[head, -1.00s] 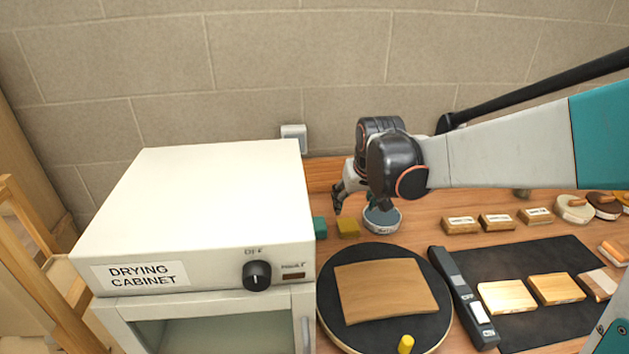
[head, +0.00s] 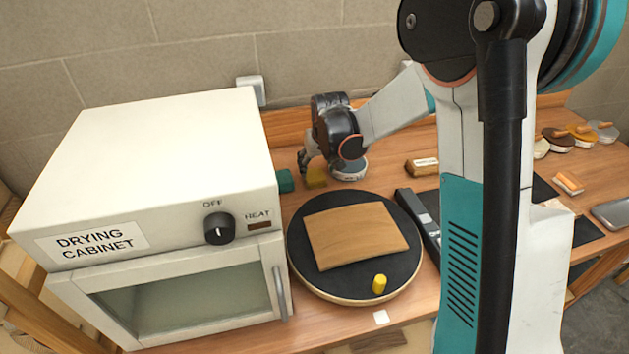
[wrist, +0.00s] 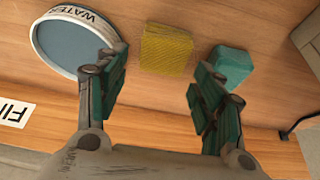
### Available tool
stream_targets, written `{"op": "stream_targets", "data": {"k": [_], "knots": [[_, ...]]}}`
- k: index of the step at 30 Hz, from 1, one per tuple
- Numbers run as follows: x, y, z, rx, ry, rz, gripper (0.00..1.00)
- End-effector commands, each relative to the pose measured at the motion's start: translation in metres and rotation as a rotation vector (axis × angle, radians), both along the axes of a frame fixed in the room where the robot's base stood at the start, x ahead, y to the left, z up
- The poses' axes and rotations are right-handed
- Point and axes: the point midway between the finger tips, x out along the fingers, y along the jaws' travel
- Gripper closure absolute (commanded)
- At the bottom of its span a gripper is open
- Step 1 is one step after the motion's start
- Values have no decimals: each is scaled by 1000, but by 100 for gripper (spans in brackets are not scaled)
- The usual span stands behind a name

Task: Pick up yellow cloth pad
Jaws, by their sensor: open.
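The yellow cloth pad (head: 316,177) lies on the wooden bench between the drying cabinet and the round water dish (head: 348,170). In the wrist view the yellow pad (wrist: 166,50) is a textured block lying ahead of and between my spread fingers. My gripper (wrist: 160,85) is open and empty, with the pad a little beyond the fingertips. In the head view my gripper (head: 305,160) hangs just above and beside the pad, partly covering it. A green pad (wrist: 232,66) lies close to the right of the yellow one in the wrist view.
The water dish (wrist: 72,42) is by the left finger in the wrist view. The drying cabinet (head: 150,150) stands left of the pads. A round black turntable (head: 300,255) with a bent wood sheet (head: 355,235) and yellow knob (head: 379,284) is in front.

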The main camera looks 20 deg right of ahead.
Motion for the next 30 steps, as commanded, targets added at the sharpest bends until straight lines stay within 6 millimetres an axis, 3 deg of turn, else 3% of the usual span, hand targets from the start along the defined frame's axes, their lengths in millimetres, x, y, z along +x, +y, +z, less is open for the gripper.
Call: {"op": "stream_targets", "data": {"k": [5, 13, 21, 22, 25, 30], "knots": [[3, 1, -10, 0, 0, 0, 38], [15, 3, -46, 0, 0, 0, 38], [17, 3, -50, 0, 0, 0, 38], [17, 3, -50, 0, 0, 0, 41], [17, 3, -50, 0, 0, 0, 63], [17, 3, -50, 0, 0, 0, 68]]}}
